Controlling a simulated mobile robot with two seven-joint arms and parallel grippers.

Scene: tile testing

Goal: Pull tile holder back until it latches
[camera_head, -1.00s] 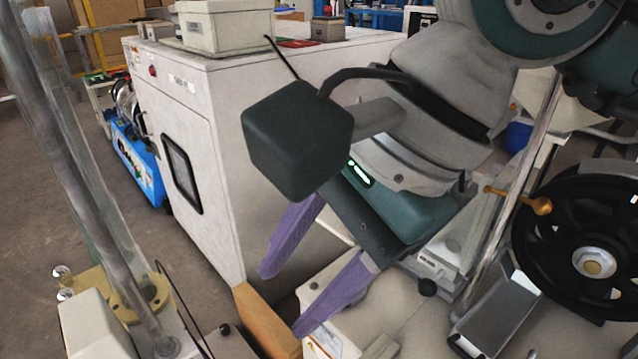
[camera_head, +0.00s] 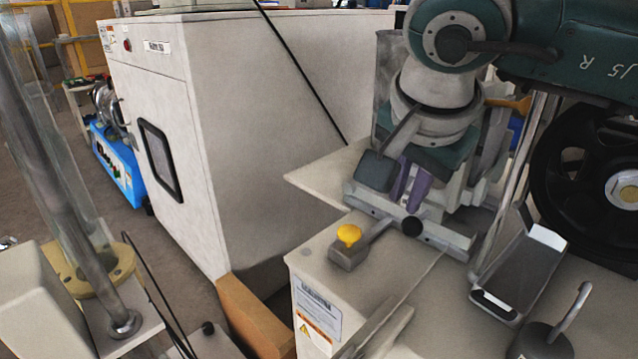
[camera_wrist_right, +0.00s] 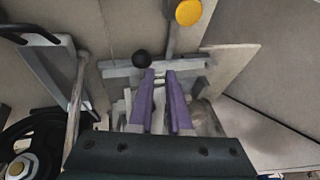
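A grey metal cross-bar assembly with a black ball knob (camera_head: 411,226) stands on the pale bench; which part is the tile holder I cannot tell for sure. The cross-bar (camera_head: 442,236) also shows in the wrist view (camera_wrist_right: 118,68). My right gripper (camera_head: 407,200) points down just behind the bar. In the wrist view its two purple fingers (camera_wrist_right: 160,76) are apart with a narrow gap, tips over the bar, beside the black knob (camera_wrist_right: 141,60). I see nothing clearly held between them. Contact with the bar cannot be told. My left gripper is not in view.
A yellow knob (camera_head: 348,235) on a grey lever stands left of the bar. A black spoked wheel (camera_head: 570,165), an upright metal rod and a grey tilted tray (camera_head: 520,270) are on the right. A large white cabinet (camera_head: 235,130) stands behind on the left.

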